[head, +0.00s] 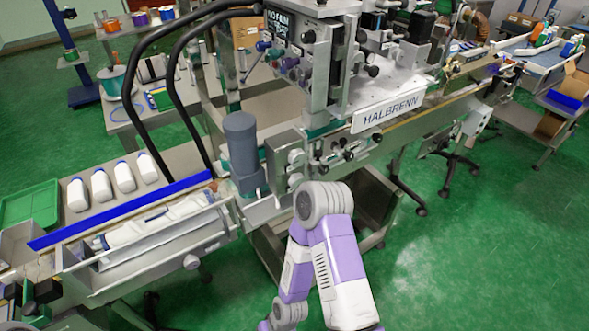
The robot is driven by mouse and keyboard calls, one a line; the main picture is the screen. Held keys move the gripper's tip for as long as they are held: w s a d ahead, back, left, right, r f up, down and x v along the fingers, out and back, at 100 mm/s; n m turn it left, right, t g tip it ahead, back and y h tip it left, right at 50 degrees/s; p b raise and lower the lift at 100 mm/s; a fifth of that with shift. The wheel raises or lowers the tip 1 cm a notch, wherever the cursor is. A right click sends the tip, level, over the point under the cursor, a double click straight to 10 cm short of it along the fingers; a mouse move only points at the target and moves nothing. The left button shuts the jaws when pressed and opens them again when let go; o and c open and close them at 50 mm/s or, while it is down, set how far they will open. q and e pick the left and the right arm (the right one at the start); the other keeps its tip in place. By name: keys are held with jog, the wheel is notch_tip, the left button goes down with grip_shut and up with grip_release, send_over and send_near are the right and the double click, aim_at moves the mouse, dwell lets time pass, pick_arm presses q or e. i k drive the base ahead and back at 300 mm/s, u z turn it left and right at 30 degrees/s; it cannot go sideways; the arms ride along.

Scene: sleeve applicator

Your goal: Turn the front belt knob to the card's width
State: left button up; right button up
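The sleeve machine marked HALBRENN (392,112) stands at the centre. Several knobs show on its front: a pair of silver round ones (295,157) beside the grey cylinder, and small black-tipped ones (348,156) under the head. A pale round knob (191,262) sits on the front side of the conveyor (125,277). I cannot tell which is the front belt knob. I cannot make out a width card. A purple and white arm of mine rises from the bottom centre with its bent joint below the machine. Neither gripper shows.
White items (150,224) lie in the conveyor's front trough. A grey cylinder (242,150) stands beside the machine head. A green tray (30,205) lies far left. Green floor (470,255) is open at right.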

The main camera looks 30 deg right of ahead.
aim_at(296, 179)
jog(key=u, duration=1.2)
jog(key=k, duration=0.75)
jog(key=z, duration=0.75)
